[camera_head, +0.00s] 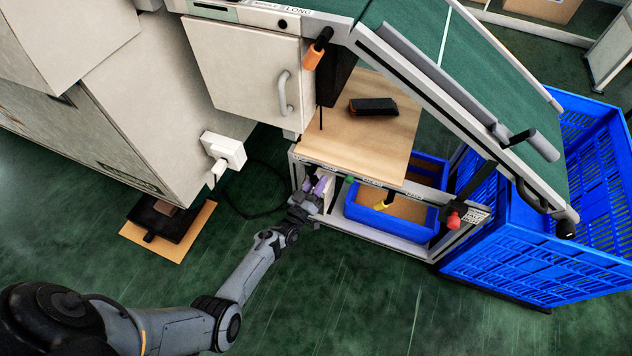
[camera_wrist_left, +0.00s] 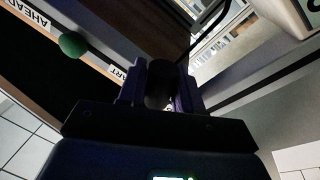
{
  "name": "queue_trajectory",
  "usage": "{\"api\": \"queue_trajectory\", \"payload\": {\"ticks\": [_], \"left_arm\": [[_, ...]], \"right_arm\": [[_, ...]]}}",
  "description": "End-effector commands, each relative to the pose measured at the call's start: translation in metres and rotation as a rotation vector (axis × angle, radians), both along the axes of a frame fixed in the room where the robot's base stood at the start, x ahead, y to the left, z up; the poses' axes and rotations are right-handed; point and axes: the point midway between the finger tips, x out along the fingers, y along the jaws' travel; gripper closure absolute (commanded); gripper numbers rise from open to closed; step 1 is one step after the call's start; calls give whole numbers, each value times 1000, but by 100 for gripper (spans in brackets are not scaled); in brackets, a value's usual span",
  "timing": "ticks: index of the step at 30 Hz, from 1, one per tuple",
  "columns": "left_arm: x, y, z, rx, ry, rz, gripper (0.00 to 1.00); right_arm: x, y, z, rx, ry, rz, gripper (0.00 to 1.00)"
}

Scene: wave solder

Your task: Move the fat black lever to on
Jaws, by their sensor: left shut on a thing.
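My left gripper (camera_head: 315,190) is at the front left corner of the workbench, beside its front rail. In the left wrist view, its two fingers (camera_wrist_left: 160,92) are closed on the sides of a thick, dark, rounded lever (camera_wrist_left: 161,82), which appears to be the fat black lever. The lever stands between the fingertips, and its lower part is hidden by the gripper. In the head view the gripper covers it. Its on or off position cannot be read. My right gripper is not in view.
A green knob (camera_head: 349,179) is close to the gripper on the labelled rail. A blue bin (camera_head: 365,214) sits under the wooden bench top (camera_head: 340,150). A red knob (camera_head: 454,220) is farther right. A white cabinet (camera_head: 240,70) stands behind left. The green floor in front is clear.

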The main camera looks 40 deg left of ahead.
Motion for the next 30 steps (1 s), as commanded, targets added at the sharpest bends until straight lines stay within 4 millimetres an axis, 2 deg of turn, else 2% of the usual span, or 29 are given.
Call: {"api": "queue_trajectory", "payload": {"ticks": [7,8,9,20,25,30], "left_arm": [[0,0,0,-2,1,0,96],[0,0,0,-2,1,-1,63],[0,0,0,-1,1,-1,60],[-4,-1,0,0,1,0,60],[-23,-3,-2,1,3,0,60],[-52,-7,-6,1,4,-1,60]], "right_arm": [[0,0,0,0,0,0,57],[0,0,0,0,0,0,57],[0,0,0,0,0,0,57],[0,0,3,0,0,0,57],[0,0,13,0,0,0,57],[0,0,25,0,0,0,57]]}}
